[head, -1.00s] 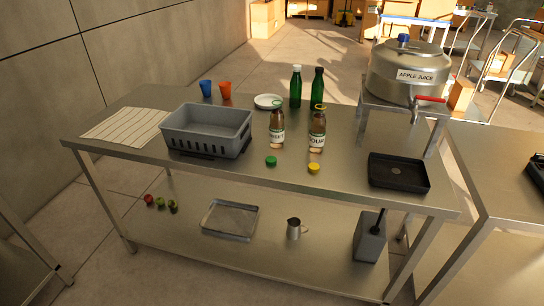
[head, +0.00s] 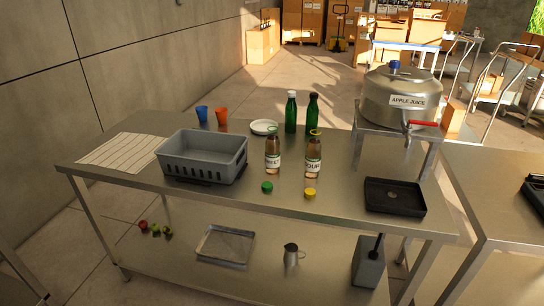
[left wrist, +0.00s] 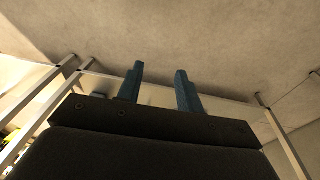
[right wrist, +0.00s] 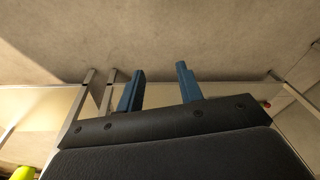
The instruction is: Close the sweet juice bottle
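The sweet juice bottle (head: 273,148) stands upright on the steel bench in the head view. It holds brown liquid and has a white label, partly legible, and a greenish rim at its open top. A green cap (head: 267,187) lies on the bench in front of it, apart from it. The similar sour bottle (head: 314,152) stands to its right, with a yellow rim and a yellow cap (head: 310,193) in front. My left gripper (left wrist: 160,70) and right gripper (right wrist: 160,70) show open and empty in their wrist views. Neither shows in the head view.
A grey crate (head: 204,168) stands left of the bottles, and a black tray (head: 394,197) lies to the right. Two green bottles (head: 291,112) and a white plate (head: 264,126) are behind. The apple juice tank (head: 400,94) stands at back right. The bench front between the caps and edge is clear.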

